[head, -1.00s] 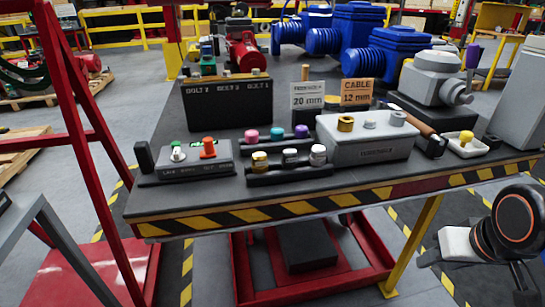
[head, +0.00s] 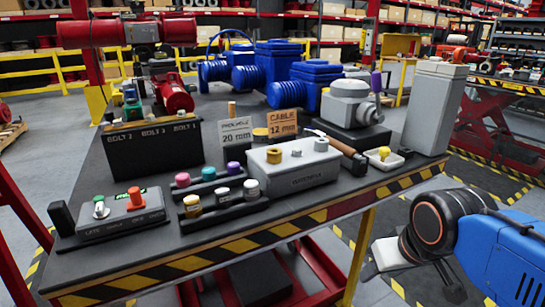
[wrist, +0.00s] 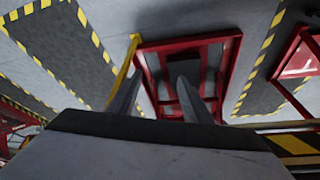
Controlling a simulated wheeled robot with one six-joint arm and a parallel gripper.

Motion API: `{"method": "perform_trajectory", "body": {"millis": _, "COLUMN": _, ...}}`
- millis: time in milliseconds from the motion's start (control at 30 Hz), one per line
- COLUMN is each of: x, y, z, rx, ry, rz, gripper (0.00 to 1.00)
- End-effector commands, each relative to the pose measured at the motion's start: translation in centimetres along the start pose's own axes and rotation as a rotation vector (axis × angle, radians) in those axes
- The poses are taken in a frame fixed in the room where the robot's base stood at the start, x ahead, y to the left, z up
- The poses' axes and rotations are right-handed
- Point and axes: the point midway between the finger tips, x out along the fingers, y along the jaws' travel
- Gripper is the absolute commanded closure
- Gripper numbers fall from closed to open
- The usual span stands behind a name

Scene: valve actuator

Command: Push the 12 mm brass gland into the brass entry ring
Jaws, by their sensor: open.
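A brass-coloured gland (head: 193,205) with a pale body stands upright at the left end of the black front rack (head: 232,214). Two paler glands stand beside it: one (head: 222,194) in the middle and one (head: 252,188) at the right end. I cannot read their sizes. The brass entry ring (head: 274,155) is on top of the grey box (head: 300,175). My gripper (wrist: 160,76) is open and empty in the wrist view, its two fingers over the floor. In the head view my arm is right of the table, apart from the glands and ring.
Two other entries, one white (head: 296,153) and one grey (head: 321,145), share the box top. A hammer (head: 345,147) lies right of it. A control box (head: 123,215) and black bolt bin (head: 157,147) stand left. Signs (head: 282,122) read "CABLE 12 mm" and "20 mm".

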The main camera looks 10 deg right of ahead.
Motion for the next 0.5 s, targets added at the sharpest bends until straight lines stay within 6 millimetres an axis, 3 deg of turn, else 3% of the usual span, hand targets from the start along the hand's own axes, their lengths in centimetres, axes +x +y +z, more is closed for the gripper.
{"method": "perform_trajectory", "body": {"millis": 167, "x": -0.1, "y": -0.1, "z": -0.1, "rx": 0.002, "ry": -0.001, "rz": -0.001, "gripper": 0.53}}
{"method": "perform_trajectory", "body": {"millis": 267, "x": -0.8, "y": -0.5, "z": -1.2, "rx": 0.021, "ry": -0.010, "rz": -0.009, "gripper": 0.53}}
{"method": "perform_trajectory", "body": {"millis": 367, "x": -2.5, "y": -1.6, "z": -3.6, "rx": 0.070, "ry": -0.032, "rz": -0.024, "gripper": 0.53}}
{"method": "perform_trajectory", "body": {"millis": 500, "x": -5.8, "y": -4.4, "z": -8.2, "rx": 0.179, "ry": -0.082, "rz": -0.047, "gripper": 0.53}}
